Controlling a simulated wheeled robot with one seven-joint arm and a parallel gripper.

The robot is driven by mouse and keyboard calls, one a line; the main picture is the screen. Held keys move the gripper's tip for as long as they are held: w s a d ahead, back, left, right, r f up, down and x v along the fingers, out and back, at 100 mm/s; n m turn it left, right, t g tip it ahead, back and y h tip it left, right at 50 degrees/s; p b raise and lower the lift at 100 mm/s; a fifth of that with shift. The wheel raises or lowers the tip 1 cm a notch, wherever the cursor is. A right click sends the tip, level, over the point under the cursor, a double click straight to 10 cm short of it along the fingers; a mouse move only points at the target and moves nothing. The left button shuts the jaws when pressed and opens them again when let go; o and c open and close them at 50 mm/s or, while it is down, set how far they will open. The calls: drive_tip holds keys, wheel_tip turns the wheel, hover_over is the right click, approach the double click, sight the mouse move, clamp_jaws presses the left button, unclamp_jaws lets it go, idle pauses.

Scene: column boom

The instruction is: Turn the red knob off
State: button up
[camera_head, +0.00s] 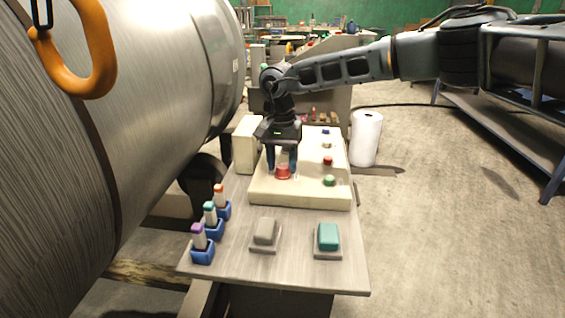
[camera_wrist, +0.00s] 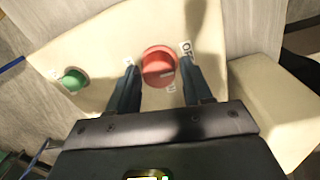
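The red knob (camera_head: 283,172) sits on the near left part of a cream control panel (camera_head: 300,193). In the wrist view the red knob (camera_wrist: 158,67) is round, with a lighter bar mark on it and printed labels around it; one label beside the right finger reads "OF", partly cut off. My gripper (camera_head: 282,165) points down over the knob. In the wrist view my gripper (camera_wrist: 160,85) has its fingers apart, one on each side of the knob. A small gap shows at the left finger; the right finger is very close, and I cannot tell whether it touches.
A green button (camera_head: 329,181) and a small red button (camera_head: 328,160) are on the panel's right side. A cream box (camera_head: 247,145) stands at the panel's left. Grey (camera_head: 265,232) and teal (camera_head: 328,237) rocker blocks and several blue-based switches (camera_head: 203,250) are nearer. A large metal cylinder (camera_head: 150,110) fills the left.

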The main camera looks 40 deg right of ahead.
sight(281, 165)
drive_tip(key=shift+o, duration=1.1)
wheel_tip(281, 165, up, 8)
drive_tip(key=shift+w+f+b, duration=0.1)
drive_tip(key=shift+f+b, duration=0.05)
drive_tip(key=shift+b, duration=0.25)
